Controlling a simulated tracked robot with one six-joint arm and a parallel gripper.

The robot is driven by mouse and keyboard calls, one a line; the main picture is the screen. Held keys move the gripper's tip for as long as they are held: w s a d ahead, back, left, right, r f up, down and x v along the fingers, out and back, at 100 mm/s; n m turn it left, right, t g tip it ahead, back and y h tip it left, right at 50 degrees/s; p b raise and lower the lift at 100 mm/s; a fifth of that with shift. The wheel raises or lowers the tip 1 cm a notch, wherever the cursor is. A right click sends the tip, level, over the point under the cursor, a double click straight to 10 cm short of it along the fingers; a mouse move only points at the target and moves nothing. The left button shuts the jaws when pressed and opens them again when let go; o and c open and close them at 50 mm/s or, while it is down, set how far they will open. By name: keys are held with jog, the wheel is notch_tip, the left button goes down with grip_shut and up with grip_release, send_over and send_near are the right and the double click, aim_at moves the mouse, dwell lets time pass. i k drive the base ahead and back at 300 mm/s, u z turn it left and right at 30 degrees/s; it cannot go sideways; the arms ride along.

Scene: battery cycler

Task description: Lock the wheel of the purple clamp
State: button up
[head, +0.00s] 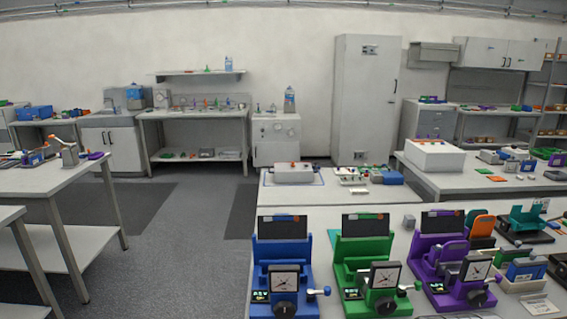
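The purple clamp (424,262) stands on the near table at the lower right. It has a dark panel at its back, a square dial gauge (475,269) at its front and a small lit display at its front left. A round black knob (477,298) sits below the dial. My gripper is not in view.
A blue clamp (262,284) and a green clamp (350,270) stand in a row to the left of the purple one. An orange and black item (481,226) and a teal fixture (527,222) crowd its right. Open floor (185,235) lies left of the table.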

aim_at(498, 278)
jog(key=k, duration=1.35)
jog(key=z, duration=0.5)
jog(key=i, duration=1.8)
jog(key=u, duration=0.5)
